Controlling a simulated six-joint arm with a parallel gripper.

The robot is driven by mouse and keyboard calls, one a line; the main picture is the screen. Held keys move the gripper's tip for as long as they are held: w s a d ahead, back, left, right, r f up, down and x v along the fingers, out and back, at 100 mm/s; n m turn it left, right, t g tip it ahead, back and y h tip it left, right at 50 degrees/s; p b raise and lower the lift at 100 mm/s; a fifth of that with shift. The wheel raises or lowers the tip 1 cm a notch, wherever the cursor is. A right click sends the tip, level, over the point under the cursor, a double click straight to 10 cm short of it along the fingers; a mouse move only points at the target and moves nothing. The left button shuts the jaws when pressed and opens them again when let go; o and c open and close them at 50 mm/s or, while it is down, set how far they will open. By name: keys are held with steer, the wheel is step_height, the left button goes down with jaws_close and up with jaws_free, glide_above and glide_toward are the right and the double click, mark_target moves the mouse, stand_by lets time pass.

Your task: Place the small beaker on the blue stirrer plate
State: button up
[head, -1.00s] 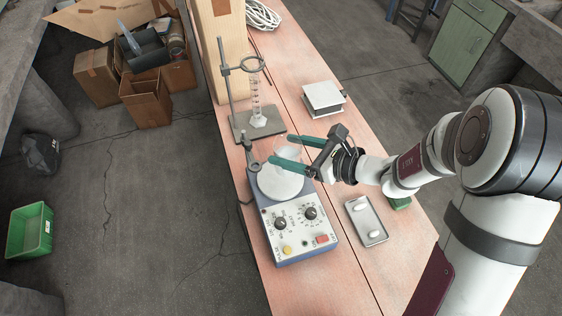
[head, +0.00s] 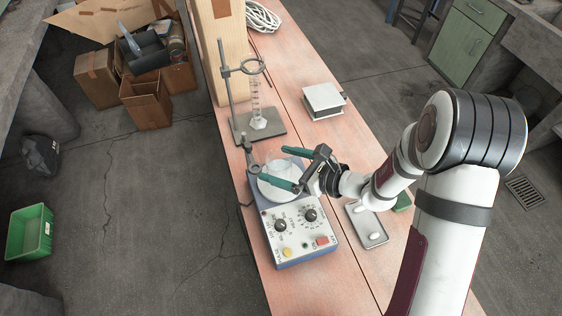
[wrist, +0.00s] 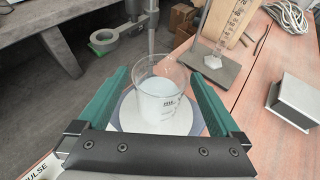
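The small beaker (wrist: 158,98) is clear glass with pale contents and stands upright on the round white top (wrist: 128,115) of the blue stirrer plate. In the head view the beaker (head: 277,164) shows faintly between the fingers, partly hidden by them. The blue stirrer plate (head: 296,240) has dials and coloured buttons on its front panel. My gripper (head: 272,164) is open around the beaker, with one green finger on each side. In the wrist view my gripper (wrist: 160,78) shows narrow gaps between fingers and glass.
A retort stand (head: 238,128) with a ring and a measuring cylinder (head: 257,112) stands behind the stirrer. A white box (head: 323,100) and a small tray (head: 366,225) with white stir bars lie to the right. The bench's left edge is close to the stirrer.

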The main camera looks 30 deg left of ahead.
steer(key=shift+d+r, duration=0.15)
steer(key=shift+r, duration=0.05)
steer(key=v, duration=1.2)
steer(key=s+d+r+n+g+h, duration=0.2)
steer(key=s+r+n+h, duration=0.1)
steer(key=s+n, duration=0.3)
steer(key=s+d+r+n+g+h, duration=0.1)
steer(key=s+r+n+g+h, duration=0.15)
steer(key=s, duration=0.45)
steer(key=s+d+n+t+h, duration=0.2)
steer(key=s+d+n+h, duration=0.3)
steer(key=d, duration=0.5)
steer(key=shift+s+d+r+t+h, duration=0.25)
steer(key=shift+s+d+t+h, duration=0.15)
steer(key=shift+s+h, duration=0.15)
steer(key=shift+w+n, duration=0.1)
steer(key=shift+n, duration=0.15)
